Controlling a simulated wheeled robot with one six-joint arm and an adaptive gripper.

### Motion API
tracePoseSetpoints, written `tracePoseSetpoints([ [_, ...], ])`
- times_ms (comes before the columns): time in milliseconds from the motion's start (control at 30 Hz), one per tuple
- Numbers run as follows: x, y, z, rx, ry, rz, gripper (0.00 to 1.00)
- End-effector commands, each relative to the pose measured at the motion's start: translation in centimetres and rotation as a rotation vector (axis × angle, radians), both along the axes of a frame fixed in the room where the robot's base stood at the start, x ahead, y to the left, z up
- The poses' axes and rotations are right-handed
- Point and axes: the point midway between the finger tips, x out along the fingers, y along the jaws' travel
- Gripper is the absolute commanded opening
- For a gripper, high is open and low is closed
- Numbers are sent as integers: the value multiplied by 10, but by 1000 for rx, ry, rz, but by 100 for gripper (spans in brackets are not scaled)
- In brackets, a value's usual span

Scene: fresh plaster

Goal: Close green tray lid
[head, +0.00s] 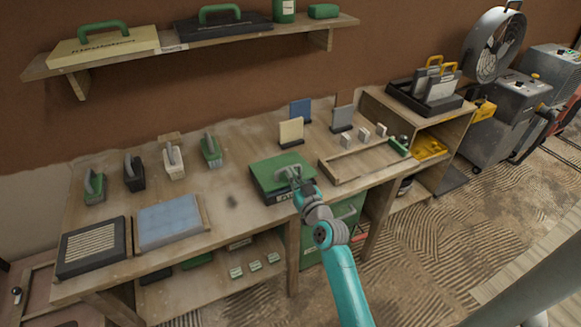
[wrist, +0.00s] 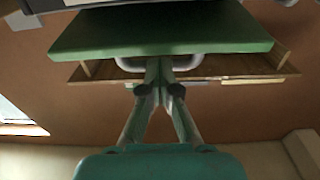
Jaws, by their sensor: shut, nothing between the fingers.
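The green tray lid (head: 275,166) lies over a dark tray base (head: 280,197) at the front of the workbench. It looks nearly flat in the head view; I cannot tell whether it is fully down. In the wrist view the lid (wrist: 160,32) is a broad green slab with a pale handle (wrist: 125,65) along its edge. My gripper (head: 296,181) is at the lid's front right part. In the wrist view its fingers (wrist: 158,72) are together and empty, close to the handle. Whether they touch it is unclear.
A blue-topped tray (head: 168,222) and a dark slatted tray (head: 92,246) lie to the left. Several handled tools stand behind them. Upright panels (head: 291,131) stand behind the lid. A wooden frame (head: 340,180) lies to its right. A wall shelf (head: 190,45) hangs above.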

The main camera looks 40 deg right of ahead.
Motion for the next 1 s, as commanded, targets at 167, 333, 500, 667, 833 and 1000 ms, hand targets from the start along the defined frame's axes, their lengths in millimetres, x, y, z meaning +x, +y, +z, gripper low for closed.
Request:
tracePoseSetpoints([
  [167,-2,1,-11,3,7,2,0],
  [333,-2,1,-14,2,8,3,0],
  [500,-2,2,-15,2,9,3,0],
  [667,-2,2,-15,3,10,4,0],
  [833,-1,1,-13,3,10,5,0],
  [1000,4,-8,3,0,5,5,0],
])
